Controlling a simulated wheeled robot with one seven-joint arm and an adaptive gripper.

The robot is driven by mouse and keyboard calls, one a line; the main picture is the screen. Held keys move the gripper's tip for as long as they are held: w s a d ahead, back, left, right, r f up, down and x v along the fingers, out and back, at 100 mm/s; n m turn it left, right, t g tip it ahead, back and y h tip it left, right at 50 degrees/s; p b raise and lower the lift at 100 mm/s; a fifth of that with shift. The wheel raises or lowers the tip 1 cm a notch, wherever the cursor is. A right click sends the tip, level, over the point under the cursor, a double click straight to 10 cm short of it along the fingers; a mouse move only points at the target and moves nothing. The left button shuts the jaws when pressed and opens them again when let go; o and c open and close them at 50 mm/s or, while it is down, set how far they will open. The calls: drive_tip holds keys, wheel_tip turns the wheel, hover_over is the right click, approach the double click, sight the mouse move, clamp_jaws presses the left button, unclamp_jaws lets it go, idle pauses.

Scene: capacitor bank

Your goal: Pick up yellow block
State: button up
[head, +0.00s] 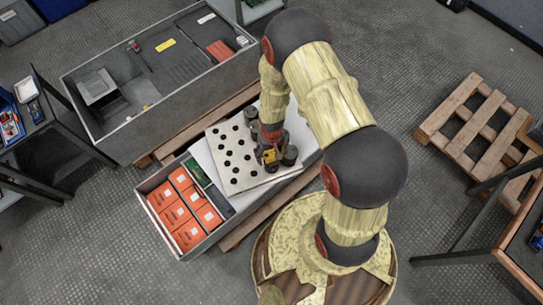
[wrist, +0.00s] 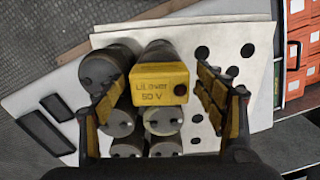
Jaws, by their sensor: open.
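The yellow block (wrist: 160,84), with dark lettering that includes "50 V", is in the middle of the wrist view. It appears to sit on top of the grey capacitors (wrist: 120,65). My gripper (wrist: 161,88) is open, one finger to each side of the block, with a visible gap on both sides. In the head view my gripper (head: 270,150) is low over the white perforated plate (head: 228,145). There the yellow block (head: 270,156) shows only as a small patch, mostly hidden by the gripper.
Several grey capacitors stand close together under and around the block. Orange boxes (head: 184,212) fill the left end of the grey crate (head: 157,222). A larger grey bin (head: 110,147) stands behind. A wooden pallet (head: 487,135) lies at right, with open floor before it.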

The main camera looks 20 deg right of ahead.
sight(272, 154)
drive_tip(key=shift+c, duration=0.7)
drive_tip(key=c, duration=1.3)
drive_tip(key=shift+c, duration=0.2)
drive_tip(key=shift+r, duration=0.1)
drive_tip(key=shift+r+p, duration=0.35)
drive_tip(key=shift+r, duration=0.2)
wheel_tip(272, 154, up, 2)
drive_tip(key=shift+r+p, duration=0.25)
drive_tip(key=shift+p, duration=0.45)
drive_tip(key=s+r+p, duration=0.4)
drive_tip(key=s+r, duration=0.5)
drive_tip(key=s, duration=0.5)
drive_tip(key=shift+r+p, duration=0.15)
drive_tip(key=shift+p, duration=0.15)
